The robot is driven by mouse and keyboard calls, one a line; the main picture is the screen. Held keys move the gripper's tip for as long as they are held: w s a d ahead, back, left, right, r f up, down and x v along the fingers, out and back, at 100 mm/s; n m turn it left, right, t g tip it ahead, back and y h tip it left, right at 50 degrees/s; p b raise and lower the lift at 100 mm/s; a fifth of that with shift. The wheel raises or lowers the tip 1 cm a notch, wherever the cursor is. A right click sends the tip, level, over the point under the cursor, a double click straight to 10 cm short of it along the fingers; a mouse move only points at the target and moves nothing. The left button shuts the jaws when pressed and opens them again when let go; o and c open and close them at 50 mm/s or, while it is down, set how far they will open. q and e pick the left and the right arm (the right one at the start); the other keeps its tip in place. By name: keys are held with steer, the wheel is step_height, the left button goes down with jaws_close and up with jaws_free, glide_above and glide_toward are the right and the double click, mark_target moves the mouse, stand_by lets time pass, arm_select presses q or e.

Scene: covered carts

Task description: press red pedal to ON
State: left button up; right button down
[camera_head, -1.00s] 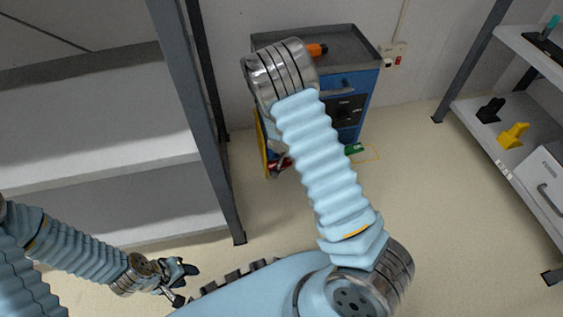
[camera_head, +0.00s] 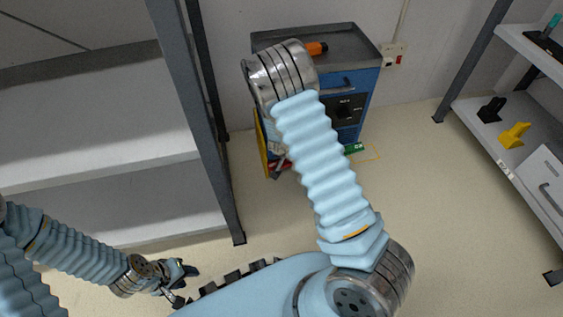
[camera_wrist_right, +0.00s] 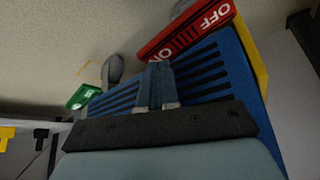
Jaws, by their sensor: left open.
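The red pedal (camera_wrist_right: 185,32) shows in the right wrist view as a red slab with white OFF and ON lettering, low on the blue cart (camera_wrist_right: 215,70). In the head view the cart (camera_head: 365,95) stands against the wall, and a small red part of the pedal (camera_head: 287,163) shows by its lower left. My right gripper (camera_wrist_right: 155,68) has its two fingers together with nothing seen between them. It appears just short of the pedal's ON end; contact cannot be told. In the head view my right arm mostly hides it. My left gripper (camera_head: 182,282) is open and empty at lower left.
A green labelled piece (camera_head: 353,148) lies low by the cart, also in the wrist view (camera_wrist_right: 84,96). A grey shelf (camera_head: 110,120) stands left. A right shelf (camera_head: 480,122) holds black and yellow items. Floor between cart and right shelf is clear.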

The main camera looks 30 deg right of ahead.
steer(key=shift+f, duration=0.4)
steer(key=shift+r, duration=0.1)
step_height(320, 180, up, 5)
steer(key=p, duration=0.5)
steer(key=shift+r, duration=0.15)
steer(key=shift+r+p, duration=0.85)
steer(key=shift+f, duration=0.1)
